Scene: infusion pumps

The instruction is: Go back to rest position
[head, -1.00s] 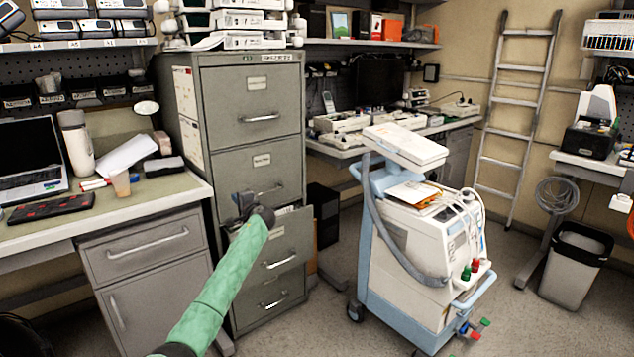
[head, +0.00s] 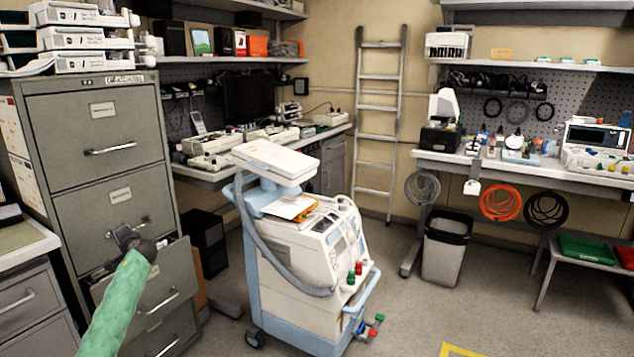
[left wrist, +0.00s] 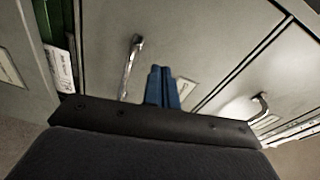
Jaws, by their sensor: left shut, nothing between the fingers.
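My left gripper (head: 124,234) is at the end of the green-sleeved arm at the lower left of the head view, in front of the grey filing cabinet (head: 100,132). In the left wrist view its blue fingers (left wrist: 162,88) are together with nothing between them. The cabinet front and its handles show beyond the fingers there. In the head view the gripper overlaps the second drawer's handle area, and I cannot tell that it touches anything. The third drawer (head: 160,285) stands partly open. My right gripper is not in view.
A white and blue wheeled machine (head: 300,260) stands right of the cabinet, with floor between. A ladder (head: 378,130) leans on the back wall. A bin (head: 445,250) stands by the right workbench (head: 520,168). The floor at the lower right is mostly clear.

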